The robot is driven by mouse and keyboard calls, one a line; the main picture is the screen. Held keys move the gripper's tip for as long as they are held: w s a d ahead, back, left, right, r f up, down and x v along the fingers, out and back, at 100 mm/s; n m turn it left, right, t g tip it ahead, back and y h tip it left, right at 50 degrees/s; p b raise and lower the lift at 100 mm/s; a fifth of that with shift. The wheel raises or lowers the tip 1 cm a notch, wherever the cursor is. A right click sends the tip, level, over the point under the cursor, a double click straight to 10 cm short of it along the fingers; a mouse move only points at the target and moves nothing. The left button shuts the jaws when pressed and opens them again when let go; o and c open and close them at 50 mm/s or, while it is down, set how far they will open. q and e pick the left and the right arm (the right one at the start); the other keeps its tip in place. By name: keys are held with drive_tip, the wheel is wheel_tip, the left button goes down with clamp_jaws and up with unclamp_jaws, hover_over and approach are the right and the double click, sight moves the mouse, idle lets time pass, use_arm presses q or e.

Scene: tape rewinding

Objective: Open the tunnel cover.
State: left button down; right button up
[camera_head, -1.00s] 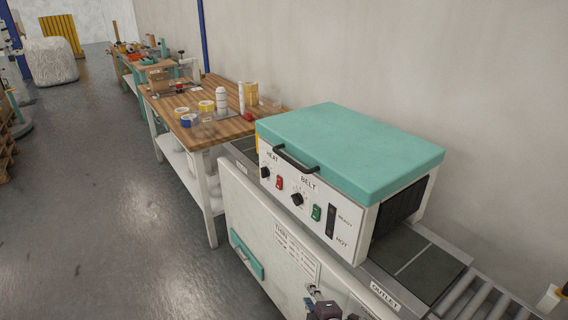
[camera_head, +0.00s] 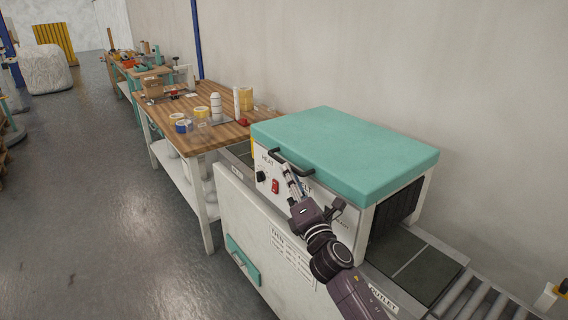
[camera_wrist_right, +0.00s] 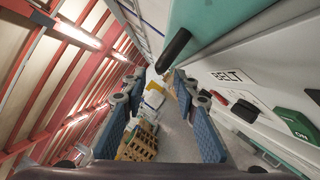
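The teal tunnel cover (camera_head: 350,150) lies flat and closed on the white heat tunnel housing. Its dark bar handle (camera_head: 283,160) runs along the front edge, over the control panel. In the right wrist view the handle (camera_wrist_right: 174,48) shows as a dark rounded bar at the top middle, by the teal cover (camera_wrist_right: 225,20). My right gripper (camera_head: 289,172) reaches up in front of the panel, fingertips just below the handle. The right wrist view shows its blue-padded fingers (camera_wrist_right: 157,82) apart with nothing held between them. Whether they touch the handle is unclear. My left gripper is not in view.
The panel's red switch (camera_head: 275,186) is just left of my gripper; my right arm hides other controls. A roller conveyor (camera_head: 480,297) is at the right. A wooden table (camera_head: 220,135) with tape rolls stands behind left. The floor at left is clear.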

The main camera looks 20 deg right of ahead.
sight(284, 162)
drive_tip(key=shift+x, duration=3.1)
clamp_jaws()
